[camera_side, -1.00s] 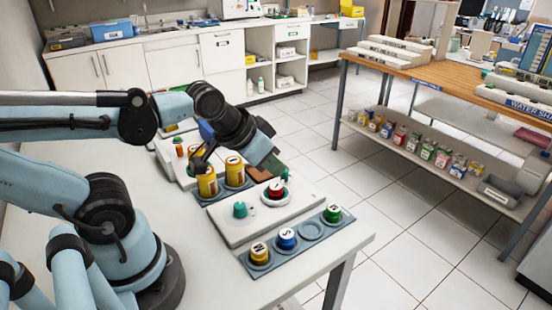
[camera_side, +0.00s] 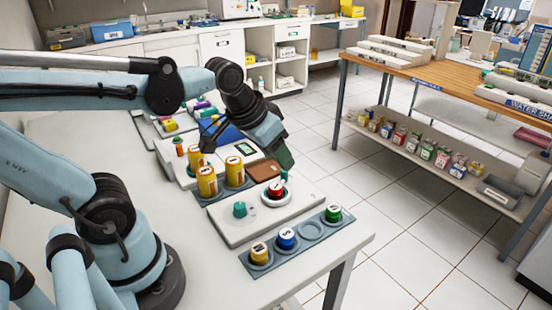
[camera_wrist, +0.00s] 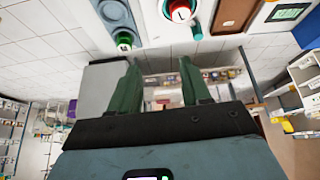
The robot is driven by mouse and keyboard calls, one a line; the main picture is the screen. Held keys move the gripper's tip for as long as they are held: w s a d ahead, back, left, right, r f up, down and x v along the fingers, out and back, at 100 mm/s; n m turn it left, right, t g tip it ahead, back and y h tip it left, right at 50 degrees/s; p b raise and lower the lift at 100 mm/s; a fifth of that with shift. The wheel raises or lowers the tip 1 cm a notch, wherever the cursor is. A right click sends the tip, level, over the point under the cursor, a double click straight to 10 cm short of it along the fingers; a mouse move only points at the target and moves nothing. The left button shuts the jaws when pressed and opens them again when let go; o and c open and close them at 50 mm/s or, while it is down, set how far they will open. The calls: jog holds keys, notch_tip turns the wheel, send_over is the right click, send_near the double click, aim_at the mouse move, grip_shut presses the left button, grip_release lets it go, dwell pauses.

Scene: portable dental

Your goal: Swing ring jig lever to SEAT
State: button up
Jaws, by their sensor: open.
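The ring jig is a white plate (camera_side: 232,228) on the bench with a teal knob (camera_side: 240,209). A red cap (camera_side: 276,188) marked with a 1 sits in a pale ring on it. A small teal piece (camera_side: 284,174), perhaps the lever end, shows just behind the cap. In the wrist view the red cap (camera_wrist: 180,11) is at the top, with the teal piece (camera_wrist: 197,32) beside it. My gripper (camera_side: 283,160) is just behind and above the cap, its green fingers apart and empty in the wrist view (camera_wrist: 160,82). No SEAT marking is readable.
A grey rack (camera_side: 309,231) in front holds yellow, blue and green caps and one empty place. Yellow jars (camera_side: 207,182) stand left of my gripper, with a brown pad (camera_side: 265,170) close by. The bench's right edge is near; open floor lies beyond.

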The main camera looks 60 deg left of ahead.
aim_at(283, 177)
jog(key=w+a+n+g, duration=0.3)
jog(key=w+a+g, duration=0.3)
jog(key=w+a, duration=0.2)
jog(key=f, duration=1.2)
jog(key=shift+s+d, duration=0.1)
jog(key=shift+d, duration=0.1)
grip_shut()
